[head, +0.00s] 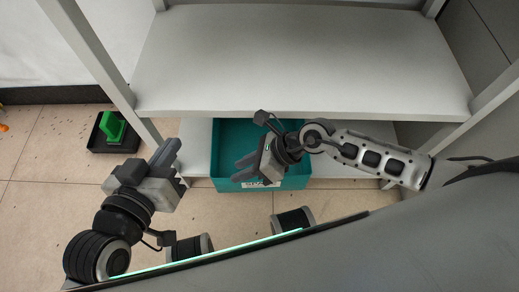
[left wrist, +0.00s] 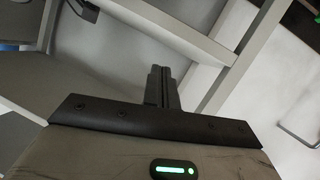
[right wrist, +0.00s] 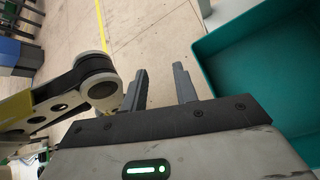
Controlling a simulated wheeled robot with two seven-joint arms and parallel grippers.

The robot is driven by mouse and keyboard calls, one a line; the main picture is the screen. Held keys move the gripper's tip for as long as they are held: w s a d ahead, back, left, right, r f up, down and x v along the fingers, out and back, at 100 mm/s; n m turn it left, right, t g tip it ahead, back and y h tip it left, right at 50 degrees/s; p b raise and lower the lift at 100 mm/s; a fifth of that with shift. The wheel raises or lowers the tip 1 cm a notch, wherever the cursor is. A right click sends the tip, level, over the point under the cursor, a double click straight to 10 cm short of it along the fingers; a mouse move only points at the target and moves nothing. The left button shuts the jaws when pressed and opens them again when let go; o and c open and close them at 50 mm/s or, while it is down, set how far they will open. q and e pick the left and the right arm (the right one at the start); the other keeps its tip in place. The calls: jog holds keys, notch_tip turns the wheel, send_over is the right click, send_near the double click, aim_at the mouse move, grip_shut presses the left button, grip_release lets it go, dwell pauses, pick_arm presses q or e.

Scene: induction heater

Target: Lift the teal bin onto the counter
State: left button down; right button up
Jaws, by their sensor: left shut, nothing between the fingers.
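The teal bin (head: 231,139) sits on the low shelf under the counter (head: 300,60), its back part hidden beneath the counter edge. A label shows on its front wall. The bin's empty-looking inside fills the right of the right wrist view (right wrist: 265,65). My right gripper (head: 243,168) is open, with its fingers apart and nothing between them. In the head view it overlaps the bin's front; in the right wrist view its fingers (right wrist: 161,85) are left of the bin's wall. My left gripper (head: 173,152) is shut and empty, left of the bin near the frame's post.
The counter top is bare. Grey posts (head: 98,52) stand at its left and right sides. A black tray (head: 96,141) with a green object (head: 112,126) lies on the tiled floor at the left. The low shelf (head: 345,170) has free room right of the bin.

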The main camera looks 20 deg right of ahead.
jog(key=d+f+n+h, duration=0.1)
jog(key=d+f, duration=0.1)
jog(key=d, duration=0.1)
jog(key=w+d+f+n+h, duration=0.1)
jog(key=d+f+h, duration=0.1)
jog(key=d, duration=0.1)
jog(key=d+f+n+h+b, duration=0.1)
jog(key=d+f+n+h, duration=0.1)
jog(key=d+f, duration=0.1)
jog(key=shift+w+g, duration=0.3)
jog(key=shift+w, duration=0.05)
jog(key=b+x, duration=0.6)
jog(key=x, duration=0.5)
jog(key=shift+f+h, duration=0.3)
jog(key=shift+f, duration=0.1)
jog(key=shift+w+a+r, duration=0.1)
jog(key=shift+w, duration=0.05)
grip_shut()
pick_arm(q)
jog(key=r+h, duration=0.1)
jog(key=d+n+t, duration=0.1)
jog(key=r+t+h, duration=0.1)
jog(key=shift+w+d+r+n+h, duration=0.3)
jog(key=shift+w+r, duration=0.05)
